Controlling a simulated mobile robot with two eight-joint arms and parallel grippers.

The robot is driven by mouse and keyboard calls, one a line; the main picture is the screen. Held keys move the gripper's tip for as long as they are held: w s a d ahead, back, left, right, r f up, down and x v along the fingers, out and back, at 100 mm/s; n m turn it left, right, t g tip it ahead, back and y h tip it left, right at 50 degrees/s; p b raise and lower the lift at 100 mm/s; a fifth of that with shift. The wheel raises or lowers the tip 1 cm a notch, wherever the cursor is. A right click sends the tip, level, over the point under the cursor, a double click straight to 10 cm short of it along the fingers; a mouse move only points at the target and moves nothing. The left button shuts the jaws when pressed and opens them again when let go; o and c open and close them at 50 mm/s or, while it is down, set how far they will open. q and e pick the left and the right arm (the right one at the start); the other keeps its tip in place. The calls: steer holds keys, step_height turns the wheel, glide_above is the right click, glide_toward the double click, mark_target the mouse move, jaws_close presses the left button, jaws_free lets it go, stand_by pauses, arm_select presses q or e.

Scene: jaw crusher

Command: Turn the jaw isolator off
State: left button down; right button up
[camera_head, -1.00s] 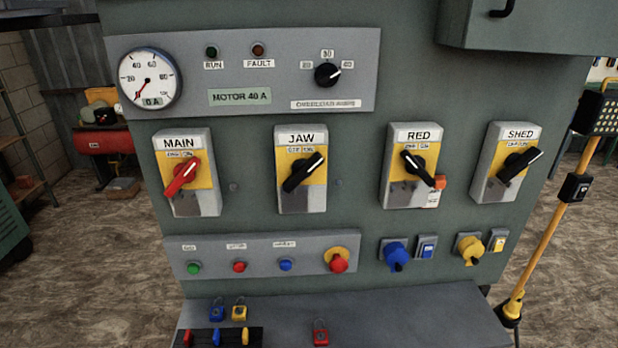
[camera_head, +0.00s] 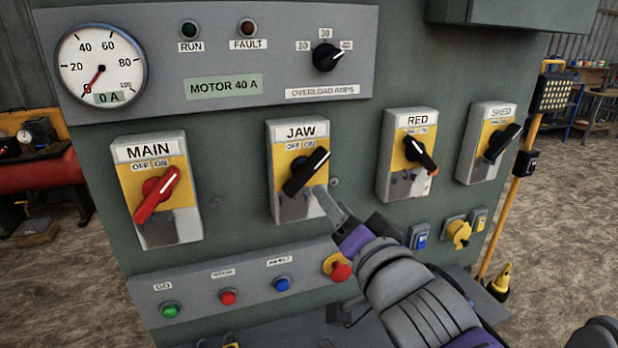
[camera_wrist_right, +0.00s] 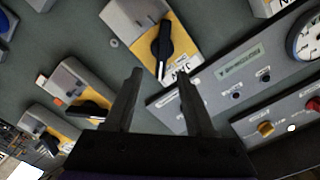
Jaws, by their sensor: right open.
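The jaw isolator (camera_head: 299,170) is a grey box with a yellow plate under a JAW label, in the middle of the panel in the head view. Its black handle (camera_head: 306,172) slants to the upper right, its white-marked end toward ON. My right gripper (camera_head: 326,197) reaches in from the lower right, its fingers just below and right of the handle. In the right wrist view, inverted, the open fingers (camera_wrist_right: 160,76) are empty, with the jaw handle (camera_wrist_right: 162,45) beyond their tips. I see no contact. My left gripper is out of view.
The MAIN isolator (camera_head: 158,190) with a red handle is on the left; the RED (camera_head: 409,155) and SHED (camera_head: 491,145) isolators are on the right. A button strip (camera_head: 190,284) runs below. The gauge (camera_head: 101,66) reads about zero. A shelf juts out at the bottom.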

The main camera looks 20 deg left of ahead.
mark_target(311, 172)
steer(key=x, duration=0.3)
steer(key=p+x, duration=0.1)
steer(key=x, duration=0.6)
steer(key=shift+w+a+r, duration=0.3)
jaws_close()
